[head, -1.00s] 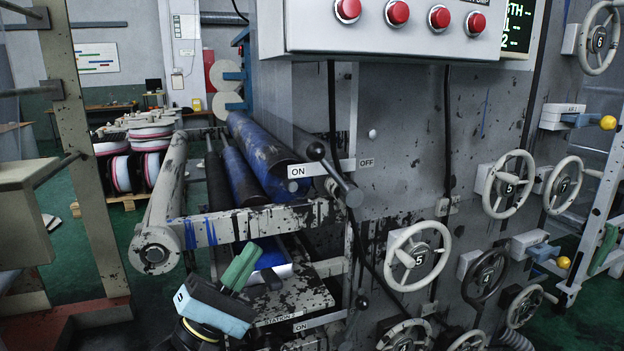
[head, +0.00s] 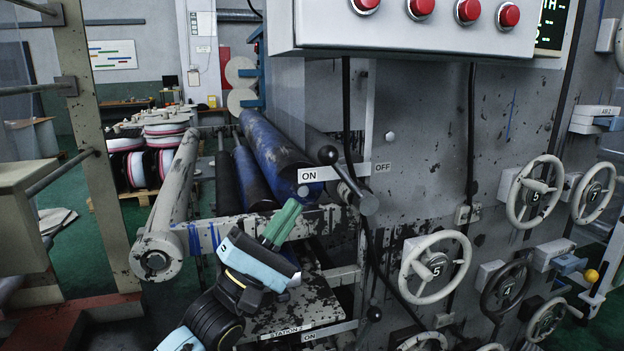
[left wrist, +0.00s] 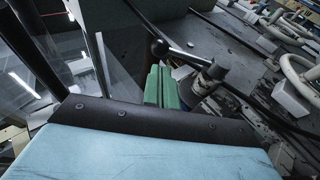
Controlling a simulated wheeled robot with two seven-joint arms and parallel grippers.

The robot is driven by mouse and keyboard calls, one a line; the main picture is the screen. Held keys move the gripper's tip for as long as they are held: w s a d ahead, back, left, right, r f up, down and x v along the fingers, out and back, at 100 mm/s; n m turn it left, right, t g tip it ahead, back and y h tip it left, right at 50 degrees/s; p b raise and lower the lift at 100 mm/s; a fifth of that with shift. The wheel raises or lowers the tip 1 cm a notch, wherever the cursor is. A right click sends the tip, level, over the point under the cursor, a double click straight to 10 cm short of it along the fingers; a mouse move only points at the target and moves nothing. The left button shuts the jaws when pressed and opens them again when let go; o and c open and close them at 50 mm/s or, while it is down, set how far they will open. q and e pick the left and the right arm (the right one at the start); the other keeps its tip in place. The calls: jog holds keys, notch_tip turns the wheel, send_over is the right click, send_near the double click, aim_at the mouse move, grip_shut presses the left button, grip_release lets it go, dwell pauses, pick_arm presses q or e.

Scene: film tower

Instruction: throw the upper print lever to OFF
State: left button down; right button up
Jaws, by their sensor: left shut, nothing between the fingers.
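The upper print lever (head: 347,177) has a black ball knob and a grey hub. Its arm leans up and left from the hub, with the knob just above the ON label (head: 309,175). The OFF label (head: 382,168) is to the right. My left gripper (head: 288,208) has green fingers, shut and empty, pointing up, below and left of the knob. They look apart from the lever. In the left wrist view the fingers (left wrist: 160,85) stand just below the knob (left wrist: 160,47), with the lever hub (left wrist: 215,72) to their right. My right gripper is not in view.
A lower lever knob (head: 374,314) sits beside another ON label (head: 314,335). A panel with red buttons (head: 421,8) hangs above. Several handwheels (head: 436,267) stand out on the right. Blue rollers (head: 270,150) lie behind the frame's crossbar (head: 225,232).

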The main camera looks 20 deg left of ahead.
aim_at(325, 159)
pick_arm(q)
jog(key=x, duration=0.6)
jog(key=shift+w+d+r, duration=0.25)
jog(key=shift+w+r, duration=0.1)
jog(key=shift+r, duration=0.1)
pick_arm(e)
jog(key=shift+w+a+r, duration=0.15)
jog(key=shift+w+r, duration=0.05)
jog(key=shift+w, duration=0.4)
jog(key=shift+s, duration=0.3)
